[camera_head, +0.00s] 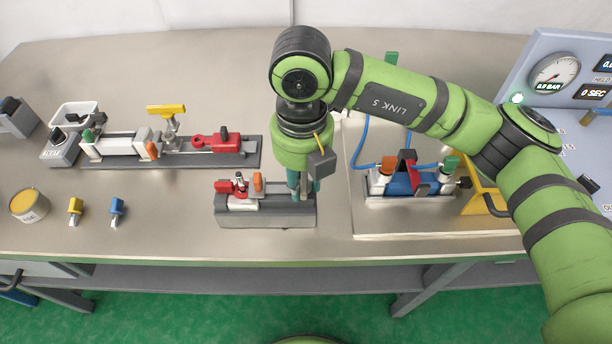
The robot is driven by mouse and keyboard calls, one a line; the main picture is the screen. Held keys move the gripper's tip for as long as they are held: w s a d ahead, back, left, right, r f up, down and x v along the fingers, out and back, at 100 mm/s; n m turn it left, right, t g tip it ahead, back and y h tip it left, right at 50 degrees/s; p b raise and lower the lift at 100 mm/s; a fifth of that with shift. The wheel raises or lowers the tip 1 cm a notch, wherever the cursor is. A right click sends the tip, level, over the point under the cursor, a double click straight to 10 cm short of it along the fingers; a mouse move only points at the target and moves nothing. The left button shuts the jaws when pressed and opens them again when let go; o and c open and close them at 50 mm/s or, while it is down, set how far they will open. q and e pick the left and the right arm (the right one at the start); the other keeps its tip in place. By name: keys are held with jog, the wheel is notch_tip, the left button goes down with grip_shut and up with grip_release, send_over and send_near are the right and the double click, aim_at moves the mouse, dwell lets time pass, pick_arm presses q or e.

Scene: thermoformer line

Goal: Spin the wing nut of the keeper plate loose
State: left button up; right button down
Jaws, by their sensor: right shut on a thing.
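My right gripper (302,194) points straight down over the right end of a grey fixture block (265,217) at the middle of the bench. Its teal fingers are shut on a small part there, which I take to be the wing nut; the fingers hide it. The keeper plate cannot be told apart clearly under the gripper. On the left part of the block sit a small red and white clamp (239,187) and an orange upright piece (257,183), just left of the fingers. My left gripper is not in view.
A long rail fixture (205,160) with a red part and yellow handle lies back left. A tin (29,204), a yellow key (75,208) and a blue key (117,208) stand front left. A blue-and-red unit (408,183) and a gauge panel (555,72) are right. Bare bench lies front left of the block.

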jog(key=n+b, duration=0.2)
jog(key=shift+n, duration=0.4)
jog(key=shift+s+r+n, duration=0.1)
jog(key=shift+n, duration=0.4)
jog(key=shift+b, duration=0.35)
jog(key=shift+n+b, duration=0.55)
jog(key=shift+n, duration=0.15)
jog(key=shift+n+b, duration=0.75)
jog(key=shift+n, duration=0.35)
jog(key=shift+n+b, duration=0.3)
jog(key=shift+n, duration=0.3)
